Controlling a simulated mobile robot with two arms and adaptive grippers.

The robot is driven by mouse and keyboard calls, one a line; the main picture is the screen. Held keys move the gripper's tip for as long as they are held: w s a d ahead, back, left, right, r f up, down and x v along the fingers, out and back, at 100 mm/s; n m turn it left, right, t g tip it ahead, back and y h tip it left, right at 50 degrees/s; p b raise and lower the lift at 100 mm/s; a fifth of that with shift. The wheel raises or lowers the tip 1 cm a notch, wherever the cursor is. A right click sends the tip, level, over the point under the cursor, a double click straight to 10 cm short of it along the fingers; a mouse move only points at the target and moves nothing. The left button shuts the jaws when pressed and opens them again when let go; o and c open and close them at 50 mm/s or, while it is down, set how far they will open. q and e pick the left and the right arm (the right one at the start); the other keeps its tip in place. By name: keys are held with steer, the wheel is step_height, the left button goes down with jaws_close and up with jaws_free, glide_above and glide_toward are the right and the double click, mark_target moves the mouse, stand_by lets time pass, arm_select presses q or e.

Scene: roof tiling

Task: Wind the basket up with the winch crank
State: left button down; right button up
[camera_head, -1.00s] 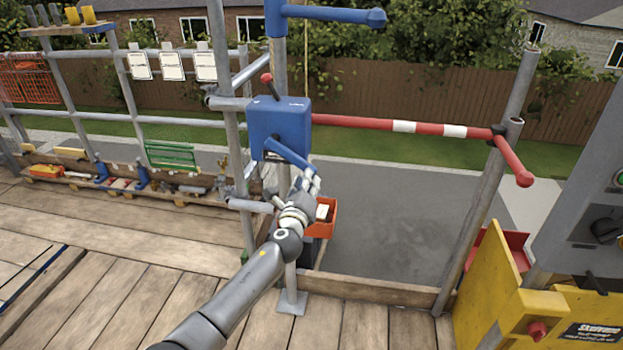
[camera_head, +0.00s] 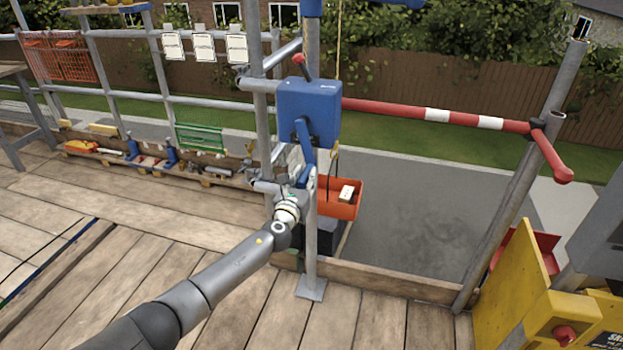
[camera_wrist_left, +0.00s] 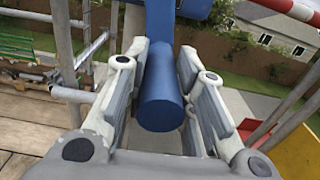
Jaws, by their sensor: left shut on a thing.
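The blue winch box (camera_head: 308,112) is fixed to a grey post, with a short red-tipped lever (camera_head: 298,60) on top. Its blue crank (camera_head: 305,152) points down, and my left gripper (camera_head: 299,184) is at its lower end. In the left wrist view the fingers (camera_wrist_left: 160,97) stand on both sides of the round blue crank handle (camera_wrist_left: 160,108), shut on it. The orange basket (camera_head: 346,210) hangs behind the post beyond the deck edge, below a rope (camera_head: 338,50). A pale block (camera_head: 346,193) lies in it. My right gripper is not in view.
A red-and-white bar (camera_head: 440,116) crosses the opening to the right of the winch. A yellow panel (camera_head: 520,285) stands at the right. Guard-rail posts and a pallet with tools (camera_head: 200,170) line the left. The plank deck (camera_head: 150,235) in front is mostly clear.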

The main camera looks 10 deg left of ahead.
arm_select(q)
steer(key=shift+s+a+f+m, duration=0.1)
steer(key=shift+a+f+m, duration=0.25)
steer(key=shift+f, duration=0.1)
steer(key=c, duration=1.2)
jaws_free()
steer(key=shift+o, duration=0.2)
steer(key=s, duration=1.2)
steer(key=shift+a+r, duration=0.25)
steer(key=shift+r, duration=0.15)
